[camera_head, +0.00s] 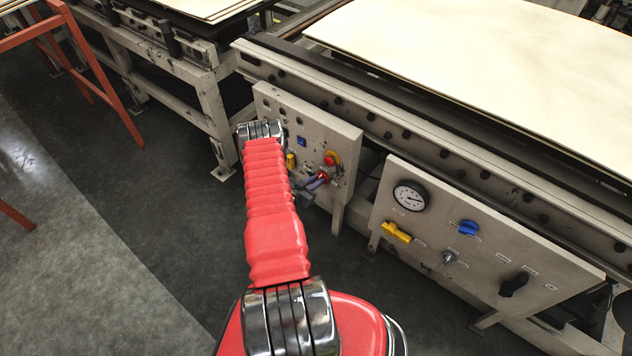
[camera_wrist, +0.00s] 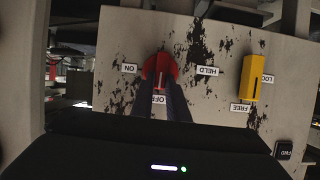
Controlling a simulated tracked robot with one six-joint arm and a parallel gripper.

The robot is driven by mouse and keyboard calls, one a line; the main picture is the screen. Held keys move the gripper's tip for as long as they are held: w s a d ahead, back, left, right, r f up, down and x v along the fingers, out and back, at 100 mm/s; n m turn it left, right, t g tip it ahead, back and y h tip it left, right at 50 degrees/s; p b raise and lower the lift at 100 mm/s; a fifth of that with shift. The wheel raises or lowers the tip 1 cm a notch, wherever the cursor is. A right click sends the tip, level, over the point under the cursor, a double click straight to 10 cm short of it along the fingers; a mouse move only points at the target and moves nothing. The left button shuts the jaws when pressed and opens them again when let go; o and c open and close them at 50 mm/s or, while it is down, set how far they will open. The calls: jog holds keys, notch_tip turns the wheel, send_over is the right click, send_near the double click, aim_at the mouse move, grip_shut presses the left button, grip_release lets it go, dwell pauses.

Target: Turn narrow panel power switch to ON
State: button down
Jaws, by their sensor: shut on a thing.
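The narrow panel (camera_head: 345,142) is the smaller grey one, left of the gauge panel. Its red power switch (camera_wrist: 159,68) shows in the wrist view, with an ON label (camera_wrist: 130,68) to its left, a HELD label (camera_wrist: 207,71) to its right and a partly covered OFF label (camera_wrist: 159,99) below. My gripper (camera_wrist: 164,88) has its dark fingers closed on the switch. A pale mark on the switch's lower part lies on the OFF side, though the fingers hide some of it. In the head view my gripper (camera_head: 318,181) is at the panel's lower right.
A yellow lever (camera_wrist: 253,78) stands beside the switch, between LOCK and FREE labels. The wider panel (camera_head: 500,232) carries a gauge (camera_head: 411,196) and several knobs.

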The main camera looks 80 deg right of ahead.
jog(key=shift+t, duration=0.3)
jog(key=f+m+t+h, duration=0.1)
jog(key=m, duration=0.3)
jog(key=s+f+m+t+h, duration=0.1)
jog(key=m+t+h, duration=0.1)
jog(key=m, duration=0.3)
jog(key=s+a+m+t+h, duration=0.1)
jog(key=m+h, duration=0.1)
jog(key=m, duration=0.2)
jog(key=shift+s+f, duration=0.2)
jog(key=shift+f, duration=0.2)
jog(key=shift+m, duration=0.3)
jog(key=c, duration=1.7)
grip_release()
jog(key=shift+a, duration=0.1)
jog(key=a, duration=1.3)
jog(key=shift+w+a, duration=0.15)
jog(key=shift+a, duration=0.2)
